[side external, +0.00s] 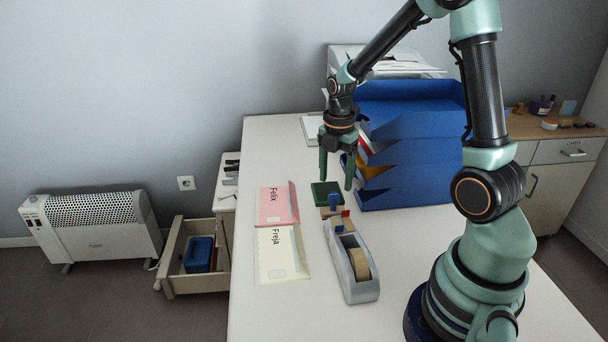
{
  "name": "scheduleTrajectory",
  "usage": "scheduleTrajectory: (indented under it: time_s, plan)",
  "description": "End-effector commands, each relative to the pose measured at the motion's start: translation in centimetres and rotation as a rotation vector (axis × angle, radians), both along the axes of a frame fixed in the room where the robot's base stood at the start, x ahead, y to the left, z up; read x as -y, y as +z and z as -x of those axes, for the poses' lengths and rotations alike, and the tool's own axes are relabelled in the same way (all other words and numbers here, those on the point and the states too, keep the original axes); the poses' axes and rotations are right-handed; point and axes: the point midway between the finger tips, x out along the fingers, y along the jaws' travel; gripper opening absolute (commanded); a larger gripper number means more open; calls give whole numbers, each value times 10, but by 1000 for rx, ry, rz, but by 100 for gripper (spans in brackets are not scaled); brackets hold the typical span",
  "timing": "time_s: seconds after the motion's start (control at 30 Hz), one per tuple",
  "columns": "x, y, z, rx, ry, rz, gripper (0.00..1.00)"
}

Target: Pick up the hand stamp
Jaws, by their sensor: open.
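My gripper (336,178) points down with its two green fingers apart and nothing between them. It hangs over or just behind a flat green stamp pad (321,190); its exact height is hard to tell. A small upright blue piece (334,201), which looks like a hand stamp's handle, stands at the pad's front right edge, below and in front of the fingers. Just in front is a small tan wooden piece (328,212) with small blue and red parts beside it. These are too small to tell apart surely, and which is the hand stamp is unclear.
A grey tape dispenser (362,291) stands in front. Pink (276,215) and cream (269,265) folders lie left. Stacked blue trays (415,185) rise close to the gripper's right. The white desk (270,150) is clear at back left. An open drawer (195,286) holds a blue object.

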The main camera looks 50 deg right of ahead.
Motion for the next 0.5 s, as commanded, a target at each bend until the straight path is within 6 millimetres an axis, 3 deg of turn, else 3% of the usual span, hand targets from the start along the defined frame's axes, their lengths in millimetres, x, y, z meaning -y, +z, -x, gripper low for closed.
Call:
scheduleTrajectory:
  time_s: [0.27,0.5]
  plan:
    - [0,-22,0,-1,-1,0,71]
    - [2,-54,-2,-3,-1,-1,71]
